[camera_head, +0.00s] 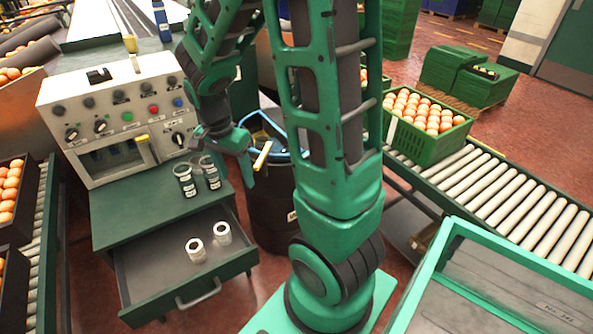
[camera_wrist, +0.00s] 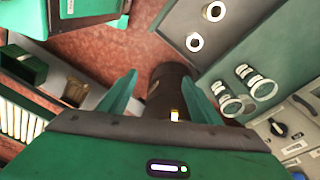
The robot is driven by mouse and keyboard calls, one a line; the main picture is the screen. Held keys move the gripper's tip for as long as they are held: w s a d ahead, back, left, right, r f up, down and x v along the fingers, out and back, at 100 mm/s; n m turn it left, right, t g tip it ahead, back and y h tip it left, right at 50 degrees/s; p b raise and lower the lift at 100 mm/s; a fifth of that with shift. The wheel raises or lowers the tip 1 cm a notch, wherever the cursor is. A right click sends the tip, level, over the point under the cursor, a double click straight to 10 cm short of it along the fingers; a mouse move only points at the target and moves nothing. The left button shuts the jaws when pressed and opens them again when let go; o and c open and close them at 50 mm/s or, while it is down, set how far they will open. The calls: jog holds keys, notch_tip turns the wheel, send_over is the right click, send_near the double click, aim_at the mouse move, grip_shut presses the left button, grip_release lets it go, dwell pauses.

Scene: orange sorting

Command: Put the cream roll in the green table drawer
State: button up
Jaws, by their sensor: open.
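Two cream rolls stand apart inside the open green table drawer (camera_head: 140,297). One cream roll (camera_head: 197,250) is nearer the middle, and the other cream roll (camera_head: 222,234) is to its right and a little farther back. Both also show at the top of the wrist view, as a roll (camera_wrist: 214,11) and a roll (camera_wrist: 195,42) in the drawer. My gripper (camera_head: 257,163) is right of the table, above a dark bin, away from the rolls. In the wrist view my gripper (camera_wrist: 160,75) has its fingers apart with nothing held between them.
Two dark-and-clear cylinders (camera_head: 185,181) stand on the tabletop above the drawer. A control box (camera_head: 115,115) stands behind them. A dark bin (camera_head: 275,205) with a blue rim is right of the table. A green crate of oranges (camera_head: 429,147) sits on the right roller conveyor (camera_head: 500,190).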

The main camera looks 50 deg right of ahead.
jog(key=s+d+r+n, duration=0.1)
jog(key=s+r+n, duration=0.3)
jog(key=s, duration=0.6)
jog(key=s+d+r+n+y, duration=0.1)
jog(key=s+r+n, duration=0.4)
jog(key=s, duration=0.5)
jog(key=shift+d+r+y, duration=0.3)
jog(key=shift+d+r, duration=0.1)
jog(key=shift+w, duration=0.1)
jog(key=shift+w+f, duration=0.25)
jog(key=shift+w, duration=0.35)
